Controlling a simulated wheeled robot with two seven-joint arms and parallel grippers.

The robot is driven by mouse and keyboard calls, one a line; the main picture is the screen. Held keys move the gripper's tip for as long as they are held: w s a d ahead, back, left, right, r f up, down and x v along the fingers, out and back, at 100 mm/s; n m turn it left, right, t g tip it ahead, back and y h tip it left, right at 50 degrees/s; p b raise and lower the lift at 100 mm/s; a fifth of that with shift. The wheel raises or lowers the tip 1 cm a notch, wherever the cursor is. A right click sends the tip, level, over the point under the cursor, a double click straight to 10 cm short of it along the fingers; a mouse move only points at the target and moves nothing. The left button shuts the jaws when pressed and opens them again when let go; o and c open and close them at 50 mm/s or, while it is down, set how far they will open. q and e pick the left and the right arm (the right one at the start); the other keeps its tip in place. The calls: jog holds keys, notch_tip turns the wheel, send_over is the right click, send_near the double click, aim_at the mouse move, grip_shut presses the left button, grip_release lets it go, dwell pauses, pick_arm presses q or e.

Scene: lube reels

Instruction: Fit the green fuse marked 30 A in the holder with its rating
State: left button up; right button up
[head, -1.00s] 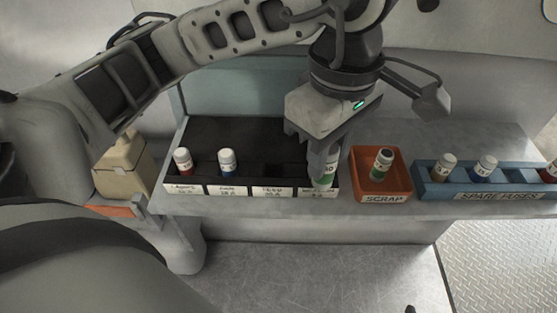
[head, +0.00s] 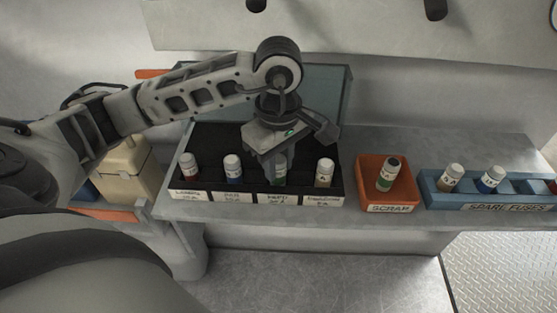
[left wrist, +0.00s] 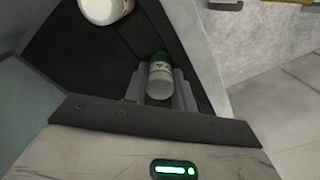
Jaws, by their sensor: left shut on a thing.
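My left gripper (head: 280,163) is shut on a white fuse with a green band (head: 279,176), upright at the third holder of the black fuse box (head: 213,138). The fuse also shows between the fingers in the left wrist view (left wrist: 160,80). I cannot tell whether it is fully seated, and its rating is not readable. Red (head: 189,167), blue (head: 232,168) and tan (head: 324,173) banded fuses stand in the first, second and fourth holders. The third holder's label (head: 278,199) is too small to read surely. My right gripper is not in view.
The orange scrap tray (head: 365,190) to the right holds a dark-topped green fuse (head: 388,174). Beyond it, the blue spare fuse rack (head: 432,199) holds tan (head: 450,178) and blue (head: 490,180) fuses and an empty slot. A beige container (head: 128,168) stands left of the box.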

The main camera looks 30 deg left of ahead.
aim_at(279, 159)
pick_arm(q)
jog(key=shift+f, duration=0.2)
jog(key=shift+f+b, duration=0.25)
jog(key=shift+b, duration=0.1)
jog(key=o, duration=0.9)
jog(key=shift+r, duration=0.1)
jog(key=shift+o, duration=0.4)
jog(key=shift+r+p, duration=0.35)
jog(key=shift+p, duration=0.1)
notch_tip(279, 159, up, 12)
jog(key=shift+f+p, duration=0.15)
jog(key=shift+p, duration=0.2)
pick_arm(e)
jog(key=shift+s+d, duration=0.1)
